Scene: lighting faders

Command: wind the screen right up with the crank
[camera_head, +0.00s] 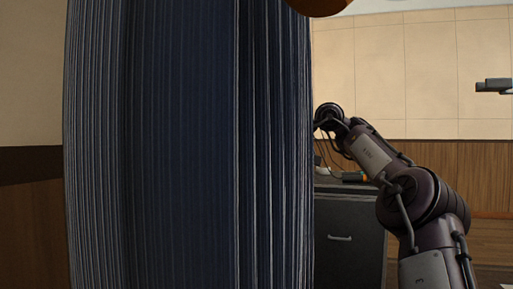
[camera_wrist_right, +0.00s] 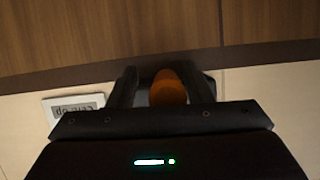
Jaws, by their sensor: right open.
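In the right wrist view an orange rounded knob, which looks like the crank's handle (camera_wrist_right: 168,90), sits between the two dark fingers of my right gripper (camera_wrist_right: 166,76). The fingers are apart, one on each side of it; I cannot tell whether they touch it. The rest of the crank is hidden. In the head view my right arm reaches in from the right, and its gripper is hidden behind a dark blue ribbed hanging (camera_head: 180,150). I cannot make out the screen for certain. My left gripper is not in view.
The blue hanging blocks most of the head view. Behind it at the right stands a dark drawer cabinet (camera_head: 348,235) with small items on top. A white panel with a display (camera_wrist_right: 75,106) is on the wall beside my right gripper. An orange-brown rounded thing (camera_head: 320,5) shows at the top.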

